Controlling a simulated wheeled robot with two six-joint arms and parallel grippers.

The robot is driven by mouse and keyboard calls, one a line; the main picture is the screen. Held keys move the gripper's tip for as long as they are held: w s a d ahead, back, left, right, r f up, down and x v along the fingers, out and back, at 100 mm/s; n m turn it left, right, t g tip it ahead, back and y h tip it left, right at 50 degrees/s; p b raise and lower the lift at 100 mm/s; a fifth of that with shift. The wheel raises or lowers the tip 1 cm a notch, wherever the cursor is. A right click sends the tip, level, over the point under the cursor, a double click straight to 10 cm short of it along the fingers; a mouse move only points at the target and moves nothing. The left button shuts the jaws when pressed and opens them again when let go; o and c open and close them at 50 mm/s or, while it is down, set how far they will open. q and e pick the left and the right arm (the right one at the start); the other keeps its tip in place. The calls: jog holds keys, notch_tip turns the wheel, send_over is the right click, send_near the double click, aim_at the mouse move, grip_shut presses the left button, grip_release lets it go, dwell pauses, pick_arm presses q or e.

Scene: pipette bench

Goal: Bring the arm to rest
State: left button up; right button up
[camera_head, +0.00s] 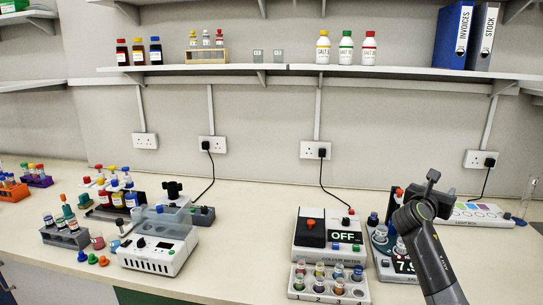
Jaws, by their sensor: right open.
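My right arm (432,262) comes in from the lower right and rises over the right part of the bench. My right gripper (431,188) is at its upper end, open, with nothing seen between its fingers. My left gripper is not in view.
The colour meter (328,243) reads "OFF", with a rack of numbered vials (328,288) in front. A white device (158,245), bottles and racks crowd the left. A glass cylinder (527,195) stands far right. The bench (250,225) is clear between the white device and colour meter.

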jog(key=s+a+f+m+g+y, duration=0.25)
jog(key=s+f+m, duration=0.35)
jog(key=s+f, duration=0.55)
jog(key=s+a+f+m+g+y, duration=0.1)
jog(key=s+f+m+y, duration=0.2)
jog(key=s+f+m, duration=0.75)
jog(key=s+a+f+m+g+y, duration=0.2)
jog(key=s+a+f+m, duration=0.15)
jog(key=s, duration=0.65)
jog(key=s+a+f+m+g+y, duration=0.1)
jog(key=s+a+f+m+y, duration=0.2)
jog(key=s, duration=0.6)
jog(key=s+a+f+m+g+y, duration=0.15)
jog(key=s+a+f+m, duration=0.25)
jog(key=s, duration=0.6)
notch_tip(320, 180, down, 31)
jog(key=d+g+b, duration=0.2)
jog(key=b, duration=0.3)
pick_arm(q)
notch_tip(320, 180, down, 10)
jog(key=b, duration=0.4)
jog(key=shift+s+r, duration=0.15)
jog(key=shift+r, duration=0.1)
pick_arm(e)
jog(key=s+a+f+g, duration=0.1)
jog(key=s+f, duration=1.4)
jog(key=f, duration=0.4)
jog(key=shift+a+f, duration=0.2)
jog(key=shift+a, duration=0.15)
